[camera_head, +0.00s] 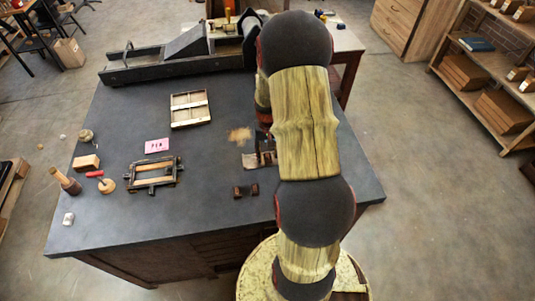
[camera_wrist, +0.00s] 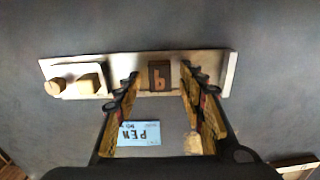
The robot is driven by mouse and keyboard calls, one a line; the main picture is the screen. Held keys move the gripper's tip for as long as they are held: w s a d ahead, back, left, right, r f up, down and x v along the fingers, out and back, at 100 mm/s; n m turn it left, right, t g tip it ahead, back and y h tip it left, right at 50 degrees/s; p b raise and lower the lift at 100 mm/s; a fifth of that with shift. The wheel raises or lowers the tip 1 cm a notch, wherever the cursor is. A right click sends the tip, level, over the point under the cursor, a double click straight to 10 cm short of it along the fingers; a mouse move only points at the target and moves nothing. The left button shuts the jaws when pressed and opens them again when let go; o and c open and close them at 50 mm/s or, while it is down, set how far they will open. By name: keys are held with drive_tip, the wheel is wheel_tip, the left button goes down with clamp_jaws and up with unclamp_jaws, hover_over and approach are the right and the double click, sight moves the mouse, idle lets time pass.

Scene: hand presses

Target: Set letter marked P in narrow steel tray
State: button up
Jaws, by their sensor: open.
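A narrow pale metal tray (camera_wrist: 120,64) runs across the upper part of the wrist view. A dark block with an orange-brown character (camera_wrist: 159,76) is at the tray, between my fingertips in the picture; the character looks like a turned or mirrored letter, and I cannot tell for sure that it is P. My gripper (camera_wrist: 160,84) is open, with a finger on each side of the block and a gap visible on both sides. Whether the block rests on the tray's floor cannot be told. In the head view my arm hides most of the gripper area.
Light wooden pieces (camera_wrist: 90,83) are at the tray's left end. In the head view, a wooden frame (camera_head: 153,173), pink card (camera_head: 157,145) and shallow case (camera_head: 190,109) lie left of my arm; a dark press bed (camera_head: 175,65) stands behind.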

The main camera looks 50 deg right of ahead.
sight(268, 156)
wheel_tip(268, 156, up, 12)
drive_tip(key=p, duration=0.1)
drive_tip(key=w+a+r+n+t, duration=0.1)
drive_tip(key=w+a+r+n, duration=0.1)
drive_tip(key=a+r, duration=0.55)
drive_tip(key=s+a+r+n+t, duration=0.1)
drive_tip(key=s+a+r+n, duration=0.1)
drive_tip(key=a+r, duration=0.3)
drive_tip(key=s+a+r+n+t, duration=0.2)
drive_tip(key=s+a+r, duration=0.2)
drive_tip(key=a, duration=0.8)
drive_tip(key=s+a+r+n+t, duration=0.1)
drive_tip(key=s+a+r+n, duration=0.1)
drive_tip(key=s+a+r, duration=0.3)
drive_tip(key=a, duration=0.3)
drive_tip(key=shift+s+a+r+t, duration=0.15)
drive_tip(key=shift+s+r+t, duration=0.1)
drive_tip(key=shift+r+t, duration=0.05)
